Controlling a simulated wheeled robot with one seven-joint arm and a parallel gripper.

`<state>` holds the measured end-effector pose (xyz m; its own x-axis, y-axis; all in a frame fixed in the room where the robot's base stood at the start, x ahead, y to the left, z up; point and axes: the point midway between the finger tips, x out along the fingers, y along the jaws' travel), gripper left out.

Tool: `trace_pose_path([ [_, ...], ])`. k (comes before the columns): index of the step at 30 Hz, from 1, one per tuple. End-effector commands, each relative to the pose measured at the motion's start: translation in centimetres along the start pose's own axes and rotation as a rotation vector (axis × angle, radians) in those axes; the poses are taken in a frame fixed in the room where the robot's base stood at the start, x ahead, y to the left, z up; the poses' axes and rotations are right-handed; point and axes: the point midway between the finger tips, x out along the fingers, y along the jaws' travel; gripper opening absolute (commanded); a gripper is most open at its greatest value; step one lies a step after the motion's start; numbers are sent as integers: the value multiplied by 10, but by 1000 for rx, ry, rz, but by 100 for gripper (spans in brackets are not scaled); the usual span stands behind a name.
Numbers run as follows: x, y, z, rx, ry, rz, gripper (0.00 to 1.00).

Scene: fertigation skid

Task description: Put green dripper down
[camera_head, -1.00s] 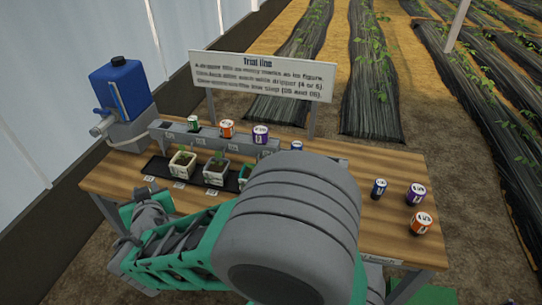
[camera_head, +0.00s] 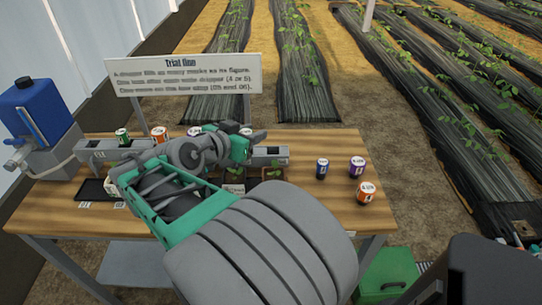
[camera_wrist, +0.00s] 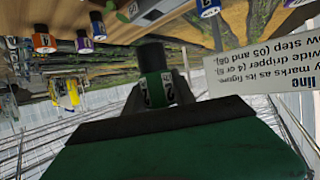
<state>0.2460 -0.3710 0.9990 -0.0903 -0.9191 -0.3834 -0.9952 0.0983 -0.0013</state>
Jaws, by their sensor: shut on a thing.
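The green dripper (camera_wrist: 156,72) is between the fingers of my gripper (camera_wrist: 160,92) in the wrist view, with a dark end and a white label. My gripper is shut on it. In the head view, the green hand of my gripper (camera_head: 240,148) is over the bench, near the grey rail (camera_head: 270,153). The held dripper cannot be made out there. Another green dripper (camera_head: 122,137) stands at the rail's left end. Orange (camera_head: 160,133) and purple (camera_head: 194,131) drippers stand to its right. My arm hides part of the rail.
Blue (camera_head: 322,168), purple (camera_head: 357,167) and orange (camera_head: 366,193) drippers stand on the bench (camera_head: 330,215) at right. Potted plants (camera_head: 273,171) sit below the rail. A sign (camera_head: 185,78) stands behind, a blue tank (camera_head: 38,108) at left. A green box (camera_head: 388,275) is on the floor.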

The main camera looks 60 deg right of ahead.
Motion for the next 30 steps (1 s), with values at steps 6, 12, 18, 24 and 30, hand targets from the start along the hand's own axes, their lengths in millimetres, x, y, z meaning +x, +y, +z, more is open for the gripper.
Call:
trace_pose_path([
  [6,14,64,-16,78,0,188,0],
  [12,43,57,-14,82,-1,211,0],
  [18,94,30,-10,80,-1,207,0],
  [24,139,11,14,79,-2,204,0],
  [30,160,1,26,82,1,201,0],
])
